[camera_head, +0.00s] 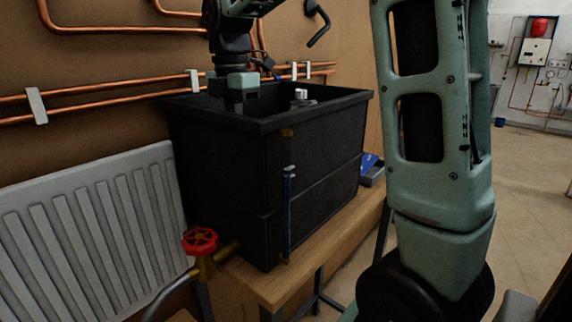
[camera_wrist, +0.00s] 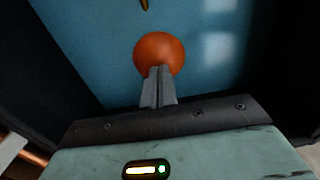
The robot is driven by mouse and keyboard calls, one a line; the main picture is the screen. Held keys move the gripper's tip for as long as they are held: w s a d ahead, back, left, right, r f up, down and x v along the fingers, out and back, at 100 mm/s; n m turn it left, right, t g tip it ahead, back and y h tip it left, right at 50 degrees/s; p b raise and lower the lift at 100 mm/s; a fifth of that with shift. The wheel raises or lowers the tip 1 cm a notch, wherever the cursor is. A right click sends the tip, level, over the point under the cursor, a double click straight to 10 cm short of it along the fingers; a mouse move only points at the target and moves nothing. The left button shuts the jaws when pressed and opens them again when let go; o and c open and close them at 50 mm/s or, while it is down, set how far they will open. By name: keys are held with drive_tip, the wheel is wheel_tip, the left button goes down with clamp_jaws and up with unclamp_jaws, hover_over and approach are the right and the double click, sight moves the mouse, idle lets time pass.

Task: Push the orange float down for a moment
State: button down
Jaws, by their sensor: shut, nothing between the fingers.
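The orange float (camera_wrist: 158,50) is a round ball in the wrist view, against the blue water (camera_wrist: 95,40) inside the black tank (camera_head: 315,150). My gripper (camera_wrist: 160,72) is shut, with its two grey fingers together and nothing between them. The fingertips overlap the near edge of the float in the wrist view; I cannot tell whether they touch it. In the head view my gripper reaches down into the open top of the tank, and its fingertips are hidden behind the tank's rim. The float is hidden in the head view too.
The tank stands on a wooden bench (camera_head: 265,285). Copper pipes (camera_head: 120,105) run along the wall behind it. A white radiator (camera_head: 90,225) is at left, with a red valve wheel (camera_head: 200,241) in front. A blue sight tube (camera_head: 287,215) is on the tank's front.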

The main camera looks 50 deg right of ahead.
drive_tip(key=shift+r+p, duration=2)
drive_tip(key=shift+r, duration=0.2)
drive_tip(key=shift+r+p, duration=2.1)
drive_tip(key=shift+r, duration=0.15)
wheel_tip(320, 180, up, 4)
drive_tip(key=p, duration=0.4)
drive_tip(key=shift+r, duration=0.25)
